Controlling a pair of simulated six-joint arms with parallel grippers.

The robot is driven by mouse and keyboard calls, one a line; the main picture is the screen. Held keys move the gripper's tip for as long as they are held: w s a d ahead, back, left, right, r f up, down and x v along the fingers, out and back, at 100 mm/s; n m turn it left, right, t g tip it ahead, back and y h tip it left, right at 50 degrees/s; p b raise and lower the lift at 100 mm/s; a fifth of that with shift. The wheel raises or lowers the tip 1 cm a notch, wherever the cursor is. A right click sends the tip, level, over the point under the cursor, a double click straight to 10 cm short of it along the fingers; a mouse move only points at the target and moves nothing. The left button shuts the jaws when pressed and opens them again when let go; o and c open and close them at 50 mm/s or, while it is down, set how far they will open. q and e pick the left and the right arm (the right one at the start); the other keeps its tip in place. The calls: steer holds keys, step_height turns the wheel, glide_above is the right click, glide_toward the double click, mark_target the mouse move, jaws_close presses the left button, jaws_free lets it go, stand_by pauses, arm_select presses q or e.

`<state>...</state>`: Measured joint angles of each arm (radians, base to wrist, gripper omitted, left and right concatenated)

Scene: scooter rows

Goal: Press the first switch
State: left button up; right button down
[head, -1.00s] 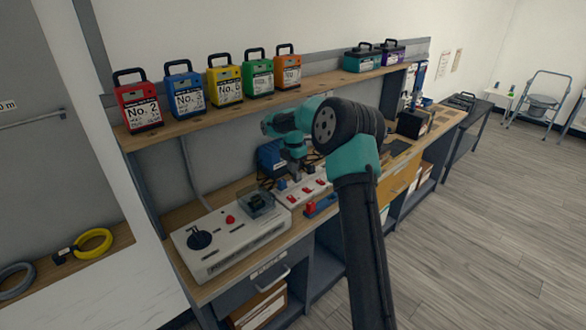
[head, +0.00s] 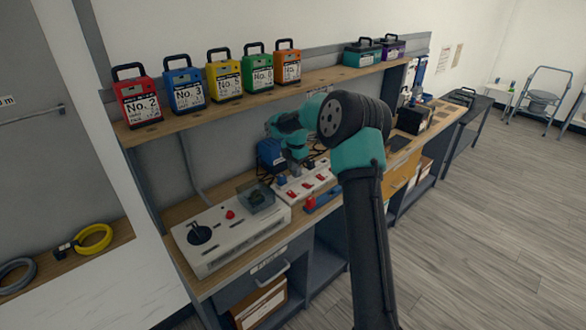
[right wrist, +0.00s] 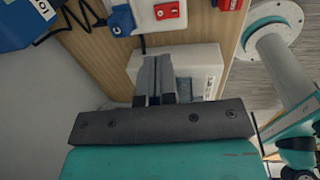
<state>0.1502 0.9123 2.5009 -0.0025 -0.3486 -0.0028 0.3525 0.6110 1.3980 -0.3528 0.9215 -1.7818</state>
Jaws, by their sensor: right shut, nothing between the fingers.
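A white strip with several red switches (head: 318,177) lies on the bench in the head view, with a blue plug (head: 281,180) at its near left end. In the right wrist view, the nearest red switch (right wrist: 167,11) is beside the blue plug (right wrist: 122,20) at the top edge. My right gripper (head: 293,172) is just behind the strip's left part in the head view, its fingertips hard to make out. In the right wrist view its fingers (right wrist: 155,72) are shut and empty, apart in the picture from the red switch. My left gripper is not in view.
A pale control box (head: 235,238) with a black knob, red button and clear cover stands left of the strip. A blue unit (head: 269,155) stands behind it. A shelf (head: 205,118) above holds coloured batteries. A red-and-blue object (head: 318,203) lies at the front edge.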

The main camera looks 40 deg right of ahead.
mark_target(291, 192)
steer(key=f, duration=0.4)
steer(key=w+f, duration=0.1)
steer(key=f, duration=0.7)
steer(key=shift+w+f, duration=0.1)
steer(key=shift+w, duration=0.15)
